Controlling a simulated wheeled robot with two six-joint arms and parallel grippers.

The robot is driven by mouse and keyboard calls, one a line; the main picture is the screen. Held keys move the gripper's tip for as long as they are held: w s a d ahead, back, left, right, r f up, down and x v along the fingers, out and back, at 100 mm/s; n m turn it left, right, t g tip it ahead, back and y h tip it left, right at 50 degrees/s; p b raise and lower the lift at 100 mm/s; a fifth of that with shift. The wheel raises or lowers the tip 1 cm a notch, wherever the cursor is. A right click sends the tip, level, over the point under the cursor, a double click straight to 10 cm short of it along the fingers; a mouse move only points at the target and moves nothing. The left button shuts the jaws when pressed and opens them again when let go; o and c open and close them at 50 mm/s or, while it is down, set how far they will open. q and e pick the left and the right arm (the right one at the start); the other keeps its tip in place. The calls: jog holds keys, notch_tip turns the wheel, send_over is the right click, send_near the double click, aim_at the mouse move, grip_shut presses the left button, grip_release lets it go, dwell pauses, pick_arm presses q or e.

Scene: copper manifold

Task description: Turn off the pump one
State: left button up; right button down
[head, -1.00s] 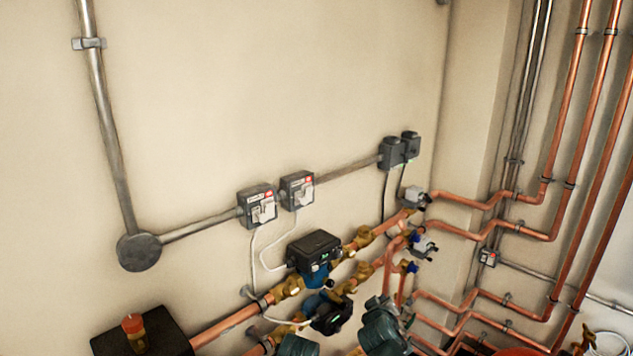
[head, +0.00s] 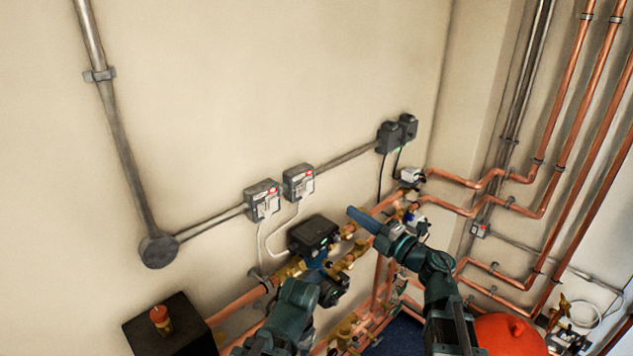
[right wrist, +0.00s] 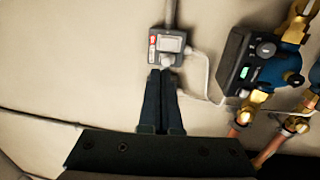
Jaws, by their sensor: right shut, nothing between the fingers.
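Two grey switch boxes with red-and-white labels are on the wall in the head view, a left one (head: 262,200) and a right one (head: 299,183). White cables run down from them towards an upper pump with a black top (head: 313,233) and a lower pump (head: 333,290). I cannot tell which pump is pump one. My right gripper (head: 352,212) is shut and empty, pointing left over the pipes. In the right wrist view its closed fingertips (right wrist: 161,72) appear just below the switch of one box (right wrist: 168,45); contact is unclear. My left gripper is not visible.
Copper pipes (head: 480,215) and brass valves (head: 290,268) crowd the area below and right. A black box with an orange-capped fitting (head: 165,335) stands lower left. A red vessel (head: 510,335) is lower right. The wall above the boxes is clear.

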aim_at(308, 182)
dwell(0.3)
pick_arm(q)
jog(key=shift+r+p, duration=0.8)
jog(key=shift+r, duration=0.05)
pick_arm(e)
jog(key=x, duration=1.4)
